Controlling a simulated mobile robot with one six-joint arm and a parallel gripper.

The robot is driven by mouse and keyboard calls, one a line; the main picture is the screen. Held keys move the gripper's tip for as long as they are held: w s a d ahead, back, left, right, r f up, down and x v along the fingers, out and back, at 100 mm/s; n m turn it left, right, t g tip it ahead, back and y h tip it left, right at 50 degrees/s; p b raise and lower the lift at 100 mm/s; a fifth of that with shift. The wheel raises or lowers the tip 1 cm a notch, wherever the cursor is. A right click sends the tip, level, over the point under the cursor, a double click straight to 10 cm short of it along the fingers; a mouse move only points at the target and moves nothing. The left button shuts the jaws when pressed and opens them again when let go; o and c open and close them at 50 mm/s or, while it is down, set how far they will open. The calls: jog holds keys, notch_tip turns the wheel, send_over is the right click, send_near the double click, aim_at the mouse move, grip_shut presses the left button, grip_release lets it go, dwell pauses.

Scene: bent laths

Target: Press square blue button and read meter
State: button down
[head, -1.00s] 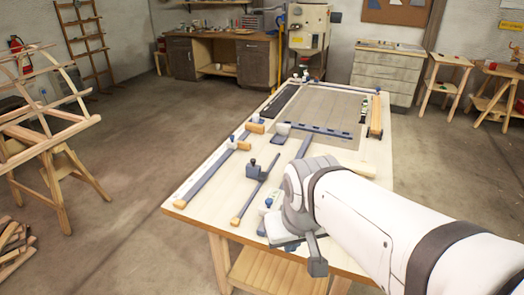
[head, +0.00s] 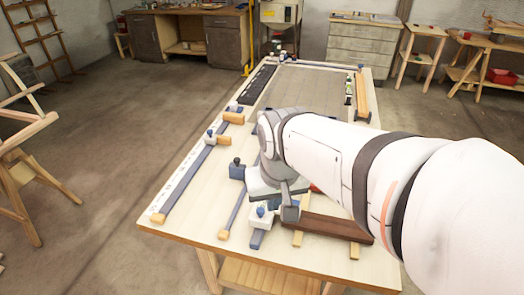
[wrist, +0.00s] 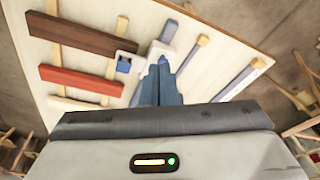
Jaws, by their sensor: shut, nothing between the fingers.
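A white block with a blue square part on it (wrist: 124,65) lies on the table in the wrist view. It looks like the button, but I cannot be sure. A white block with a blue knob (head: 261,218) stands near the table's front edge in the head view. My gripper (wrist: 162,65) is shut and empty, with its blue-grey fingertips just right of the blue square part and over or close to the white block. I cannot tell whether they touch. No meter reading is legible.
A dark brown board (wrist: 80,37) and a reddish board (wrist: 80,80) lie across light strips left of the gripper in the wrist view. Bars with blue knobs and wooden blocks (head: 190,175) lie along the table's left side.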

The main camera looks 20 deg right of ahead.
jog(key=w+d+m+g+p, duration=0.1)
jog(key=w+d+m, duration=0.4)
jog(key=w+d, duration=0.5)
jog(key=shift+w+d+m+g+p, duration=0.25)
jog(key=shift+m+g+p, duration=0.1)
jog(key=shift+g, duration=0.45)
notch_tip(320, 180, down, 14)
jog(key=shift+r+p, duration=0.1)
jog(key=shift+p, duration=0.7)
